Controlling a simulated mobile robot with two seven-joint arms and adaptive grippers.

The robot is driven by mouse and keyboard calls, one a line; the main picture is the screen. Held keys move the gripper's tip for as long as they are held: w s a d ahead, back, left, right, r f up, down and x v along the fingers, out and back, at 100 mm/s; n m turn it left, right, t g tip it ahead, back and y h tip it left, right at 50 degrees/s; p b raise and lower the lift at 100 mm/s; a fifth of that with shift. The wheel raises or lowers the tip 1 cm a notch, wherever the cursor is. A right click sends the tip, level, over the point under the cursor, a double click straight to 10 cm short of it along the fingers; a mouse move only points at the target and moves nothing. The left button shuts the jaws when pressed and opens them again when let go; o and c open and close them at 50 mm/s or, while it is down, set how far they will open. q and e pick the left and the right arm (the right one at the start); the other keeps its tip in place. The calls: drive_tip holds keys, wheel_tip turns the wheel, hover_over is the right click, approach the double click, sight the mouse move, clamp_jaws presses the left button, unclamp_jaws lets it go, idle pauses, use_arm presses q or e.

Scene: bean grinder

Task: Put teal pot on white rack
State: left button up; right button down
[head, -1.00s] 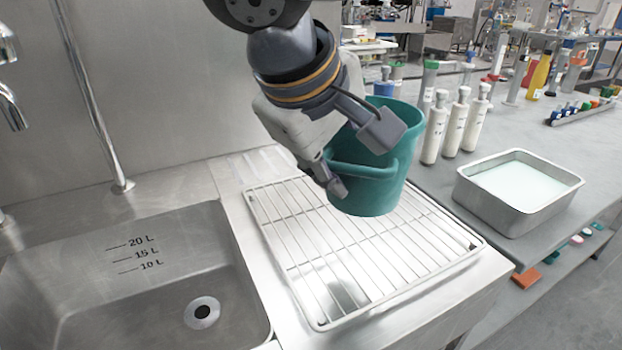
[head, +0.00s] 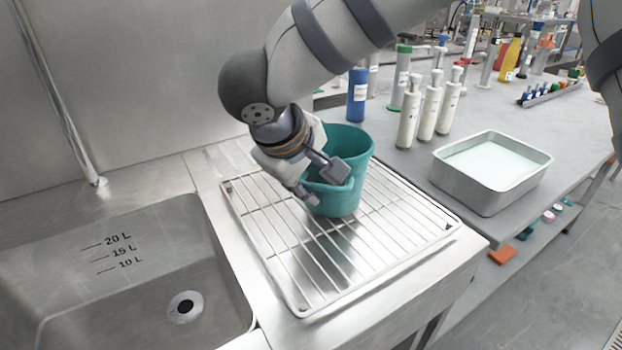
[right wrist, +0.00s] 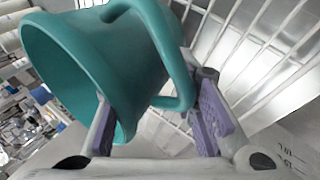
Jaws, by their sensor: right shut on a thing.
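The teal pot (head: 349,150) is upright over the far middle of the white wire rack (head: 359,252) in the head view. Its base looks at or very near the bars; I cannot tell whether it rests on them. My right gripper (head: 312,196) is shut on the pot's near-left side, around its wall or handle. In the right wrist view the pot (right wrist: 100,60) lies between the purple-padded fingers (right wrist: 155,125), and its looped handle shows beside the right finger. The rack's bars (right wrist: 262,45) show behind it. My left gripper is not in view.
A steel sink (head: 130,270) lies left of the rack. On the grey bench to the right stand a metal tray of pale liquid (head: 492,172), several white bottles (head: 429,105) and a blue cylinder (head: 357,95). The rack's near part is clear.

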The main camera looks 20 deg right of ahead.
drive_tip(key=shift+f, duration=0.1)
drive_tip(key=c, duration=1.2)
unclamp_jaws()
drive_tip(key=shift+o, duration=0.2)
drive_tip(key=v, duration=1.2)
